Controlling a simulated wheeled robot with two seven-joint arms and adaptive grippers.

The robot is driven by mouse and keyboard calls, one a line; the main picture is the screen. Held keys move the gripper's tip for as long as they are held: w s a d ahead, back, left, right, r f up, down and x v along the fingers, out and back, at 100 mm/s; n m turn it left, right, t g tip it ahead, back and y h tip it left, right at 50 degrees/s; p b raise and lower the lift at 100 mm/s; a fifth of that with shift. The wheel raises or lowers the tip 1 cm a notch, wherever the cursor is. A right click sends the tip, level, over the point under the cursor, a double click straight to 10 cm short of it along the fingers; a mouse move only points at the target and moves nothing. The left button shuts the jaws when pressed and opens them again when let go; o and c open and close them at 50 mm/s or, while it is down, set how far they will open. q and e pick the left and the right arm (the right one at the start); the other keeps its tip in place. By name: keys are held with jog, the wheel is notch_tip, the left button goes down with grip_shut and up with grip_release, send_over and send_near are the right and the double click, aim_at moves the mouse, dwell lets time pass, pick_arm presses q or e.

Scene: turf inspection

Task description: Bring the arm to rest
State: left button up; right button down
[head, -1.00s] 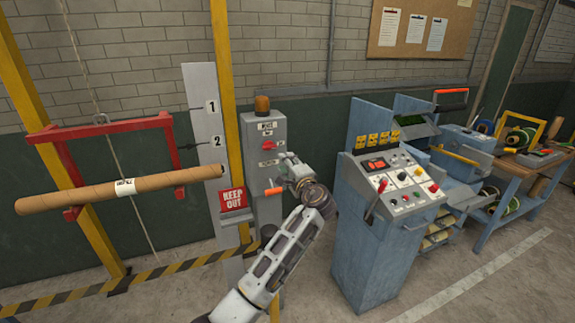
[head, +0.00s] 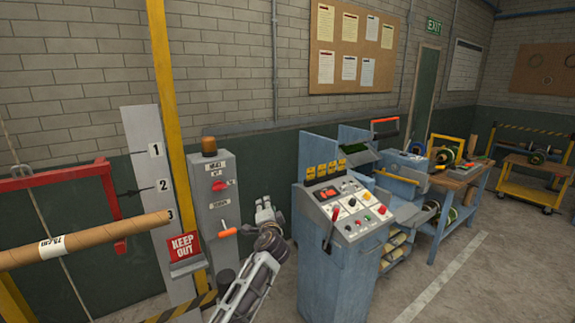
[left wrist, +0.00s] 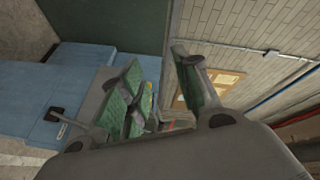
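My left gripper (head: 265,207) is raised in front of the gap between the grey switch box and the blue console, its fingers pointing up. In the left wrist view its two green-padded fingers (left wrist: 160,75) stand apart with nothing between them. The grey switch box (head: 212,205) has an amber lamp on top, a red knob and an orange-handled lever (head: 228,232). The gripper is to the right of that lever and apart from it. My right gripper is in neither view.
The blue console (head: 335,240), with buttons and a red-tipped lever, stands close on the right. A brown roll (head: 85,240) lies at a red frame on the left, by a numbered post (head: 150,180) and KEEP OUT sign (head: 184,248). Open floor lies at right.

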pick_arm(q)
notch_tip(320, 180, down, 24)
jog(key=w+n+g+h, duration=0.1)
jog(key=n+g+h, duration=0.2)
jog(key=g+h, duration=0.15)
jog(key=s+a+f+n+g, duration=0.15)
jog(key=s+f, duration=0.35)
jog(key=f, duration=0.5)
jog(key=s+a+f+n+g+b, duration=0.1)
jog(key=s+a+f, duration=0.2)
jog(key=s+f, duration=0.5)
jog(key=s+a+f+n+g, duration=0.1)
jog(key=s+a+f+n, duration=0.15)
jog(key=f, duration=0.85)
jog(key=s+a+f+n+g+b, duration=0.15)
jog(key=s+a+f, duration=0.25)
jog(key=s+f, duration=0.8)
jog(key=s+a+f+m+g, duration=0.1)
jog(key=s+a+f+g, duration=0.25)
jog(key=s+f, duration=0.85)
jog(key=s+a+f+g, duration=0.1)
jog(key=s+a+f, duration=0.1)
jog(key=s, duration=1.5)
jog(key=s+a+f+g+y, duration=0.1)
jog(key=s+a+f+g, duration=0.1)
jog(key=s, duration=1.5)
jog(key=shift+s+n+b, duration=0.3)
jog(key=shift+n+b, duration=0.05)
